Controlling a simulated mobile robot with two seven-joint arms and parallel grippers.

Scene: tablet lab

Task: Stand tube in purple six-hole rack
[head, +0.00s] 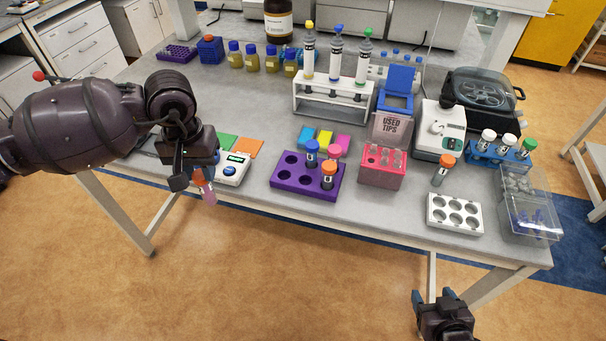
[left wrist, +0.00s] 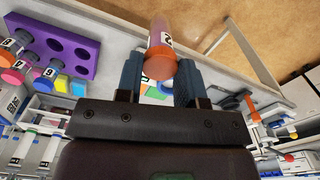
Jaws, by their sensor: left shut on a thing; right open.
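My left gripper (head: 197,177) is shut on a tube (head: 208,194) with an orange cap and pinkish body. It holds the tube in the air off the table's front edge, left of the rack. In the left wrist view the tube (left wrist: 161,42) sits between the fingertips, cap nearest the camera. The purple six-hole rack (head: 275,183) stands on the table. It holds a blue-capped tube (head: 312,153), a pink-capped tube (head: 335,152) and an orange-capped tube (head: 328,174). Its left-hand holes and front middle hole look empty. My right gripper (head: 436,297) is open and empty, low before the table.
A white device (head: 233,169) lies between the held tube and the rack. A red rack (head: 382,178) stands right of the purple rack. A white six-hole rack (head: 455,226) and an upright orange-capped tube (head: 443,169) stand further right. Coloured pads (head: 325,138) lie behind the purple rack.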

